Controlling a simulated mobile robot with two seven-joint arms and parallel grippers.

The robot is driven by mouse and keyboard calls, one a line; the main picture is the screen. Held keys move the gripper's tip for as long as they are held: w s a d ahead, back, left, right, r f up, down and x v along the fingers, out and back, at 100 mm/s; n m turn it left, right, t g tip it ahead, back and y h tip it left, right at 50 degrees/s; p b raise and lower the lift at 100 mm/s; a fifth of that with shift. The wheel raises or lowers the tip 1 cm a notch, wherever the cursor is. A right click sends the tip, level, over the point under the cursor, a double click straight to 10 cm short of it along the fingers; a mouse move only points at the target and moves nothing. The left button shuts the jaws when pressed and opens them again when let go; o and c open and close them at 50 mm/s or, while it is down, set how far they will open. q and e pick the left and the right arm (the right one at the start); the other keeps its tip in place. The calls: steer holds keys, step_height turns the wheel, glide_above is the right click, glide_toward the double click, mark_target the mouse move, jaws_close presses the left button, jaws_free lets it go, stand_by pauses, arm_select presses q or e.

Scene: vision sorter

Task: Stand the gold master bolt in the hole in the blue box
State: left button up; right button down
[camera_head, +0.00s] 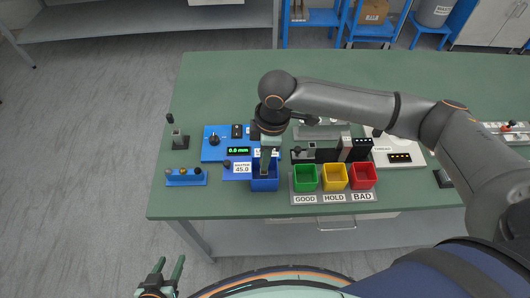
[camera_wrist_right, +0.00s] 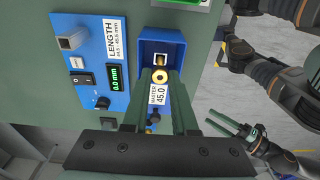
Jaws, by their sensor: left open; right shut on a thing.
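The blue box (camera_head: 264,184) stands at the table's front, left of the coloured bins. In the right wrist view the blue box (camera_wrist_right: 180,45) shows a small square opening. My right gripper (camera_head: 265,170) points down over the box. In its wrist view the right gripper (camera_wrist_right: 160,80) is shut on the gold master bolt (camera_wrist_right: 159,75), whose round gold end shows between the fingertips, beside the opening. Whether the bolt touches the box is unclear. My left gripper (camera_head: 168,275) is open and empty, off the table at lower left; it also shows in the wrist view (camera_wrist_right: 232,125).
A blue gauge (camera_head: 213,143) reading 0.0 mm is left of the box, near the MASTER 45.0 label (camera_head: 242,168). Green (camera_head: 305,186), yellow (camera_head: 334,185) and red (camera_head: 363,184) bins stand close right. A small blue rack (camera_head: 186,182) is at left. The table's back left is clear.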

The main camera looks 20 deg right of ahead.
steer(key=shift+f, duration=1.25)
steer(key=shift+c, duration=2.3)
jaws_free()
steer(key=shift+o, duration=0.2)
steer(key=shift+r+p, duration=0.5)
steer(key=shift+r, duration=3.5)
